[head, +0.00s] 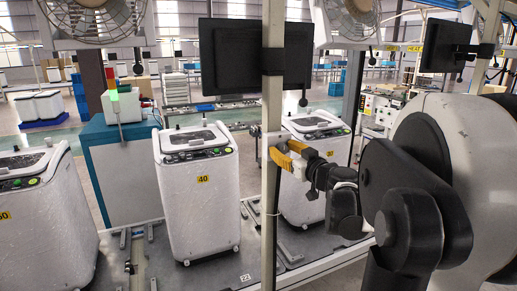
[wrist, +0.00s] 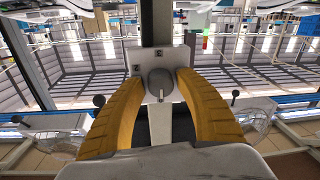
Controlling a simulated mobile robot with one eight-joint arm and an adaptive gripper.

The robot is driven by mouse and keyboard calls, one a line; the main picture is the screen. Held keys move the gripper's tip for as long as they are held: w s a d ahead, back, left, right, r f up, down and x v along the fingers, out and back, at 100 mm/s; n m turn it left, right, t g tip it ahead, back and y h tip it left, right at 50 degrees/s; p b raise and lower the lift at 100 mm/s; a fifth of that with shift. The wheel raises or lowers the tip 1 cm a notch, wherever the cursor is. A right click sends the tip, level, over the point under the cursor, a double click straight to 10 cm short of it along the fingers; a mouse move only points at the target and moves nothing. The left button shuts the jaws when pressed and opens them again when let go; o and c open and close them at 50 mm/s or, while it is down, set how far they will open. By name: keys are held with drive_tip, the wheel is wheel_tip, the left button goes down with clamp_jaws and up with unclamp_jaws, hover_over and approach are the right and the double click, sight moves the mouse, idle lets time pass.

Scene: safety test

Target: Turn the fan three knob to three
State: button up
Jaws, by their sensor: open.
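The grey fan knob (wrist: 160,85) sits on a pale switch plate (wrist: 137,57) fixed to a post. Small dark marks show on the plate, but I cannot read its setting numbers. My gripper (wrist: 160,76) is open, with one yellow finger on each side of the knob in the wrist view. Gaps show between the fingers and the knob, and I cannot tell how far the fingertips are from the plate. In the head view my gripper (head: 281,153) is at the upright post (head: 270,205), and the knob is not clearly visible there.
Fans (head: 98,18) hang overhead, with another (head: 350,20) right of the post. A dark monitor (head: 235,62) is behind the post. White washing machines (head: 200,190) stand on the grey platform (head: 215,270). A teal cabinet (head: 130,175) stands at left.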

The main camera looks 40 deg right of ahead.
clamp_jaws()
